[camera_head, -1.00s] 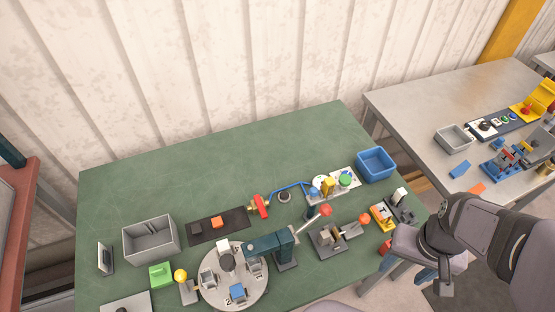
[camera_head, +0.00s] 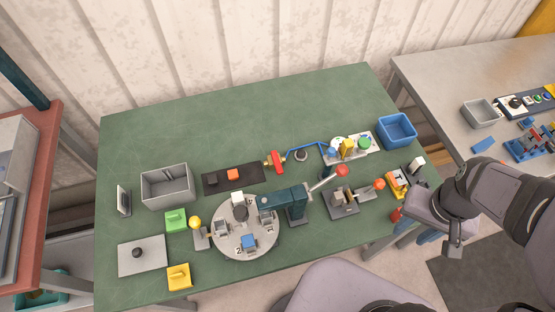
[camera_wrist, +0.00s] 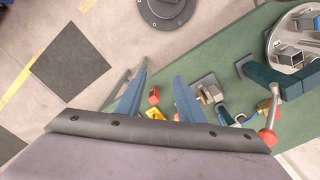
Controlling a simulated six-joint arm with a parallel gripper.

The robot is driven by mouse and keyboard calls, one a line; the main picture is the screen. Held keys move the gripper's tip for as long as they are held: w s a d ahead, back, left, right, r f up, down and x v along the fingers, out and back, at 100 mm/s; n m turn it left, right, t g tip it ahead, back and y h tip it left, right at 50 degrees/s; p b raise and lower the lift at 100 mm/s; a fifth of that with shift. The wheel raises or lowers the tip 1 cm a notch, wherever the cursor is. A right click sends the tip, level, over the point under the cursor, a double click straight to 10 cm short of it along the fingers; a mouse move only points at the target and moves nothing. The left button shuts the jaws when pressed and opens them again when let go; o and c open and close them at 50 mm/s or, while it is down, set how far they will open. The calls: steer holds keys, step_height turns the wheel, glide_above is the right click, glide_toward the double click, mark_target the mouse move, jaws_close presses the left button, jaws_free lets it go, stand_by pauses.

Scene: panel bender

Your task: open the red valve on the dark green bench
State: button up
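The red valve (camera_head: 278,161) sits on the dark green bench (camera_head: 230,115), behind the teal press. It has a red handle, a brass body and a blue hose running right to a small plate. In the wrist view the brass fitting (camera_wrist: 263,104) shows at the right, partly covered by the press lever; the handle's angle is unclear there. My gripper (camera_wrist: 161,77) is open and empty, its two blue fingers apart. In the head view it hangs off the bench's front right corner, well to the right of the valve and apart from it.
The teal press (camera_head: 290,203) with its red-knobbed lever (camera_head: 341,170) and a toggle clamp (camera_head: 352,199) stand between my gripper and the valve. A round indexing table (camera_head: 245,232) is at the front. A blue bin (camera_head: 397,130) stands back right. The bench's back left is clear.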

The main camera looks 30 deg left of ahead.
steer(key=w+a+n, duration=0.2)
steer(key=w+a, duration=0.2)
steer(key=a, duration=0.4)
steer(key=w+a+r+n+t+b, duration=0.1)
steer(key=w+a+n, duration=0.2)
steer(key=a, duration=0.5)
steer(key=w+a+n+b, duration=0.1)
steer(key=w+a+n, duration=0.1)
steer(key=w+a, duration=0.3)
steer(key=shift+w+a+r+t, duration=0.1)
steer(key=shift+w+a+t, duration=0.1)
steer(key=shift+a, duration=0.85)
steer(key=shift+w+a+r+t, duration=0.1)
steer(key=shift+w+a+t, duration=0.1)
steer(key=shift+a, duration=0.85)
steer(key=a+f+b, duration=0.2)
steer(key=a, duration=0.1)
steer(key=n+g+b, duration=0.2)
steer(key=b, duration=0.1)
glide_above(279, 166)
steer(key=f, duration=0.3)
steer(key=shift+w+d+f, duration=0.15)
steer(key=shift+w, duration=0.05)
steer(key=shift+s+a, duration=0.25)
steer(key=shift+s, duration=0.1)
steer(key=shift+f+p, duration=1.3)
steer(key=shift+f, duration=2.35)
steer(key=shift+c, duration=0.6)
jaws_close()
